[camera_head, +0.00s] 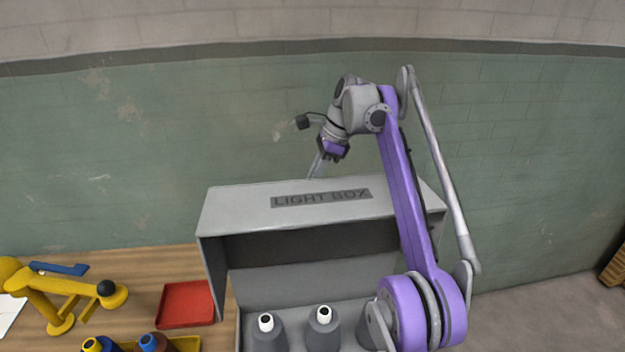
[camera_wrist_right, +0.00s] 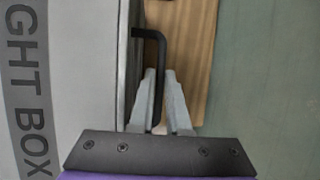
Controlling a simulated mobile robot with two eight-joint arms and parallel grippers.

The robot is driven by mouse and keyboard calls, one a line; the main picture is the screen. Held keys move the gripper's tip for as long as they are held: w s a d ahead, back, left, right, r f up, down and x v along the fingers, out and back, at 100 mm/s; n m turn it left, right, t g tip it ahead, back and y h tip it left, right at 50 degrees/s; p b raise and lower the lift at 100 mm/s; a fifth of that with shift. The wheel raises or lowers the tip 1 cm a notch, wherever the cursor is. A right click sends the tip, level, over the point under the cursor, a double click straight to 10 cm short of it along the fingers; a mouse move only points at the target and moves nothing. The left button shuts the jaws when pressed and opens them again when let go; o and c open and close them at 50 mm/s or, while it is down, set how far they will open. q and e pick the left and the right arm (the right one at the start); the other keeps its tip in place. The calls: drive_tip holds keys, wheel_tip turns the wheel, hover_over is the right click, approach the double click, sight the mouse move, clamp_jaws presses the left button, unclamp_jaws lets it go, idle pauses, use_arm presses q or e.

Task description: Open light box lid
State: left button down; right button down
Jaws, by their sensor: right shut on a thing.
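The grey light box (camera_head: 225,255) stands in the middle of the head view, its front side open. Its lid (camera_head: 235,205) is the grey hood on top, marked "LIGHT BOX"; the lettered top also shows in the right wrist view (camera_wrist_right: 75,60). A black bent handle (camera_wrist_right: 150,33) sticks out from the lid's edge in the wrist view. My right gripper (camera_head: 316,168) reaches over to the lid's back edge. In the wrist view its fingers (camera_wrist_right: 161,72) are shut on the handle, whose leg runs between them. My left gripper is in neither view.
Several dark cones with white tips (camera_head: 323,315) stand inside the box. On the wooden table (camera_head: 150,270) to the left are a red tray (camera_head: 187,303), a yellow jointed stand (camera_head: 55,290) and dark bobbins (camera_head: 152,343). A green-painted wall (camera_head: 150,150) rises behind.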

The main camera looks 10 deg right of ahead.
drive_tip(key=c, duration=0.9)
unclamp_jaws()
drive_tip(key=shift+w, duration=0.1)
